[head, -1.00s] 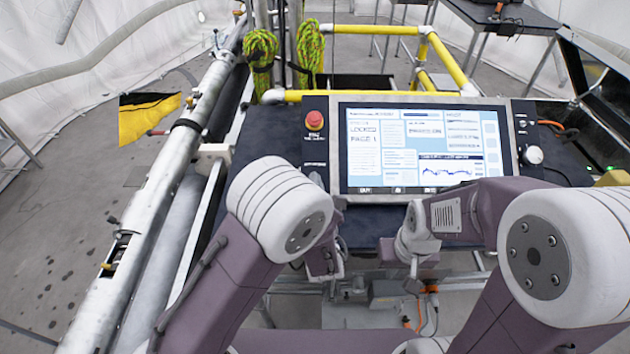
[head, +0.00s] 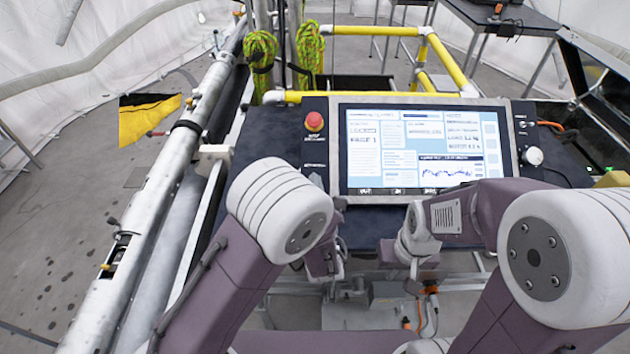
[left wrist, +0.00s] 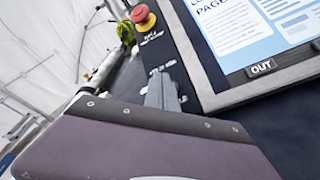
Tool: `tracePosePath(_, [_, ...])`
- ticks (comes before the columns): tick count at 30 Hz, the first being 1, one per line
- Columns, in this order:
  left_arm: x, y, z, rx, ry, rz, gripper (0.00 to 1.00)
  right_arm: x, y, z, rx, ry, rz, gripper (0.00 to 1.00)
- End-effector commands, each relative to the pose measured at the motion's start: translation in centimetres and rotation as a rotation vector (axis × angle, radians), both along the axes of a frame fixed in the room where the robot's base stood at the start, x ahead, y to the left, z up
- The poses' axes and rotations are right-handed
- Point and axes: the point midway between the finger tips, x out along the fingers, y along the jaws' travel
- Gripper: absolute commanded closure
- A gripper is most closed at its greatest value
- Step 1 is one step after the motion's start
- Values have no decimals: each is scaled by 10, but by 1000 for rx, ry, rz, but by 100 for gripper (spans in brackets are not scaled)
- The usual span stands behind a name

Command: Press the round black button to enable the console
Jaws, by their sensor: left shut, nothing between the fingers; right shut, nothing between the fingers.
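The console (head: 508,150) has a large lit screen (head: 420,150); its left part reads "PAGE 1". A dark panel at the screen's left carries a red mushroom button (head: 314,121), also in the left wrist view (left wrist: 143,17). A label (head: 314,166) sits lower on this panel. I cannot make out the round black button; my left arm covers the area below the label. My left gripper (left wrist: 164,91) is shut and empty, its grey fingers overlapping the panel below the label in the wrist view; contact is not clear. My right gripper (head: 410,252) is shut and empty, low before the console.
A white knob (head: 533,156) sits on the panel right of the screen. A long metal pole (head: 165,190) runs along the left. Yellow rails (head: 375,30) and green ropes (head: 261,50) stand behind the console. A dark table (head: 505,15) is at the back right.

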Motion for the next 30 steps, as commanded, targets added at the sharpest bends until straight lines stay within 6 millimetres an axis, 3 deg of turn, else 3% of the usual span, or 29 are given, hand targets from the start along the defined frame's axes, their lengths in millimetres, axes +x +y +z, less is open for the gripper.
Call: tracePosePath(30, [5, 0, -7, 0, 0, 0, 100, 0, 0, -7, 0, 0, 0, 100])
